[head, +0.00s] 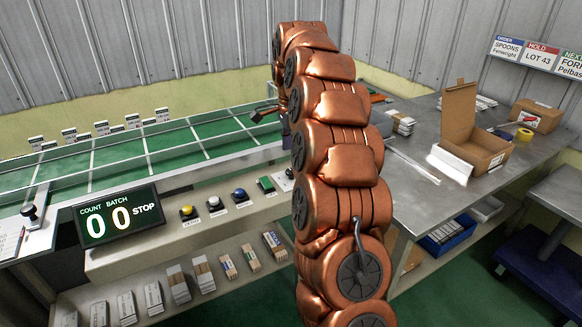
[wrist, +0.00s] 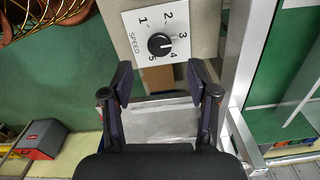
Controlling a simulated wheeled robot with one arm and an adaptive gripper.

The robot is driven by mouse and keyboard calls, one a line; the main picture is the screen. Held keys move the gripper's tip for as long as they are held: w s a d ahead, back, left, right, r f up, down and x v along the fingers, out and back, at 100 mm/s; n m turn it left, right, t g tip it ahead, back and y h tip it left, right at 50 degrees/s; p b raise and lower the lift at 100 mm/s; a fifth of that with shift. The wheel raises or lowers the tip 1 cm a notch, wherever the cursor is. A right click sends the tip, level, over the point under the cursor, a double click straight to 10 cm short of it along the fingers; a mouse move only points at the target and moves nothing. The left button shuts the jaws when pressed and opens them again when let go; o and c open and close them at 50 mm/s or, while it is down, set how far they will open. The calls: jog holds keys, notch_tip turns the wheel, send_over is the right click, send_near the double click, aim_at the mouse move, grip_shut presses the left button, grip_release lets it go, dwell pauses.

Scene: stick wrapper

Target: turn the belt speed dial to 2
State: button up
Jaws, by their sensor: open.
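The belt speed dial (wrist: 158,43) is a round black knob on a white plate marked SPEED with numbers 1 to 5, in the wrist view at top centre. Its pale pointer mark seems to face right and slightly down, near the 4; the exact setting is hard to read. My gripper (wrist: 160,80) is open and empty. Its two fingertips lie below the dial in the picture, spread to either side of it and apart from it. In the head view my gripper (head: 266,112) shows small over the green belt, and my arm partly hides the right end of the control panel.
A counter display (head: 119,215) reads 00 and STOP. A metal table (head: 432,205) with an open carton (head: 478,145) stands right.

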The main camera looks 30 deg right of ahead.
aim_at(291, 171)
jog(key=shift+f+p, duration=0.4)
jog(key=shift+f, duration=2.6)
grip_shut()
